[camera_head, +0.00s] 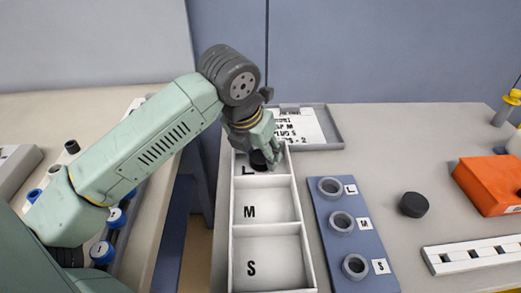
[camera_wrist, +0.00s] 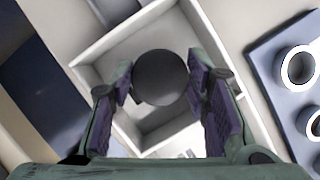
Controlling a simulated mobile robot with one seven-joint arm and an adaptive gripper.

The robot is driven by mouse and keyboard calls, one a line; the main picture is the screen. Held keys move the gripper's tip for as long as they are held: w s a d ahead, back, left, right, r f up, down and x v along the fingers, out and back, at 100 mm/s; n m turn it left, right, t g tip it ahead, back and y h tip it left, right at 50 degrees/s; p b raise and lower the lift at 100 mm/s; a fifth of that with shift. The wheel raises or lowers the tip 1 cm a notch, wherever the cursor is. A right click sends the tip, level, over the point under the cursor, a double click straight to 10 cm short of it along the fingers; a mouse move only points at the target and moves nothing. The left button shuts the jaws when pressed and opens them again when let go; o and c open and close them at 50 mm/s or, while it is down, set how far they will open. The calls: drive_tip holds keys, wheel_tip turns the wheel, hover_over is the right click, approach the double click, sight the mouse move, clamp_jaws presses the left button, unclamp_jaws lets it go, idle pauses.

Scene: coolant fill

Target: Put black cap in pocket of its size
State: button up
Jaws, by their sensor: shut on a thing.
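My gripper (camera_head: 266,155) is shut on a black cap (camera_head: 259,160), held over the L pocket at the far end of the white three-pocket tray (camera_head: 265,181). In the wrist view my gripper (camera_wrist: 163,88) has a finger on each side of the round black cap (camera_wrist: 161,76), with the white pocket walls (camera_wrist: 105,52) around and below it. I cannot tell whether the cap touches the pocket floor. The M pocket (camera_head: 280,207) and the S pocket (camera_head: 285,265) are empty. My fingers partly cover the L pocket.
A blue plate (camera_head: 333,270) with three grey rings labelled L, M and S stands right of the tray. Another black cap (camera_head: 413,204) lies on the table. An orange box (camera_head: 490,183), a white slotted strip (camera_head: 470,258) and a grey tray with a printed card (camera_head: 325,145) are nearby.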

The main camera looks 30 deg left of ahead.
drive_tip(key=shift+f, duration=0.15)
drive_tip(key=shift+f+b, duration=0.2)
drive_tip(key=shift+b, duration=0.2)
drive_tip(key=o, duration=1)
drive_tip(key=shift+r, duration=0.1)
drive_tip(key=shift+r+p, duration=0.2)
drive_tip(key=shift+p, duration=0.15)
drive_tip(key=b+v, duration=0.2)
drive_tip(key=v, duration=1)
drive_tip(key=shift+b, duration=0.3)
